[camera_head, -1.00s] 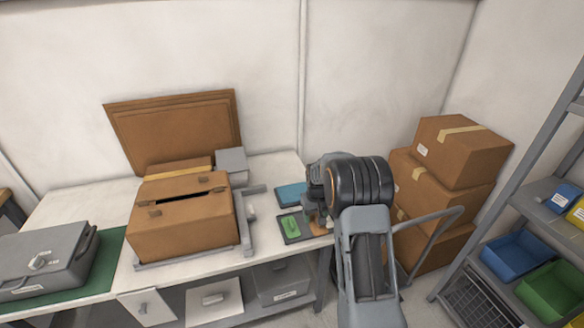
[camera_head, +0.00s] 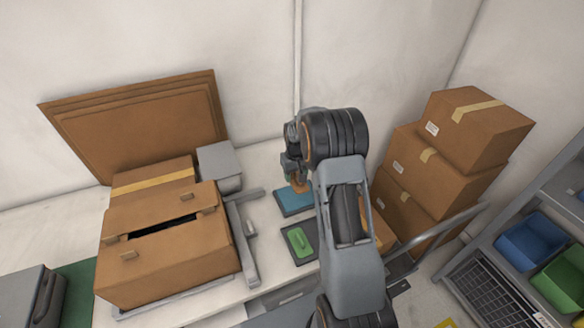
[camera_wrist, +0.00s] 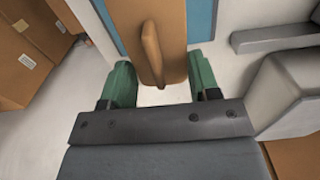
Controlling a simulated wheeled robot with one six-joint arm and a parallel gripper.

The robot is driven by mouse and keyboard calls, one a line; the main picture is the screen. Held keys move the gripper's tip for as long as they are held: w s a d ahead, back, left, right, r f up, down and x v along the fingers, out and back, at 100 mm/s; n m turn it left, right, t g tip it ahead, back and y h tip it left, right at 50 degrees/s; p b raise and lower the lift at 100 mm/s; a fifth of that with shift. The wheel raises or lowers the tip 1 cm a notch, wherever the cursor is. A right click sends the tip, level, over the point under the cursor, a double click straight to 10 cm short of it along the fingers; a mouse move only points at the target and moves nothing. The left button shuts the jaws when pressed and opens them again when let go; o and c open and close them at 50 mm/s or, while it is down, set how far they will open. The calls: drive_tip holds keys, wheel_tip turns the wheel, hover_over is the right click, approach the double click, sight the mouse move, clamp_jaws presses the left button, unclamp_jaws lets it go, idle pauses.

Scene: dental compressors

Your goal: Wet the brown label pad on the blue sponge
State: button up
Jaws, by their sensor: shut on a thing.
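The blue sponge (camera_head: 295,202) lies flat on the white bench, near its right end. My gripper (camera_head: 298,180) is over the sponge's upper part, held shut on the brown label pad (camera_head: 300,187). In the wrist view the brown pad (camera_wrist: 163,45) stands between the green fingertips of my gripper (camera_wrist: 165,85), with a ridge-like handle facing the camera. A strip of the blue sponge (camera_wrist: 200,20) shows beside and behind the pad. I cannot tell whether the pad touches the sponge.
A green pad (camera_head: 301,241) lies on a dark tray (camera_head: 288,235) in front of the sponge. A slotted cardboard box (camera_head: 170,245) and a grey rail (camera_head: 240,238) stand to the left. Stacked boxes (camera_head: 440,165) and a shelf with bins (camera_head: 530,240) are at the right.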

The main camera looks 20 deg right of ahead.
sight(296, 187)
drive_tip(key=shift+d+f+b, duration=0.1)
drive_tip(key=shift+f+b, duration=1.65)
drive_tip(key=shift+f, duration=1.15)
drive_tip(key=shift+s+f+b, duration=0.1)
drive_tip(key=shift+f+b, duration=0.4)
drive_tip(key=shift+f, duration=0.1)
drive_tip(key=shift+r, duration=0.2)
drive_tip(key=shift+r+p, duration=2.15)
drive_tip(key=shift+r, duration=1.25)
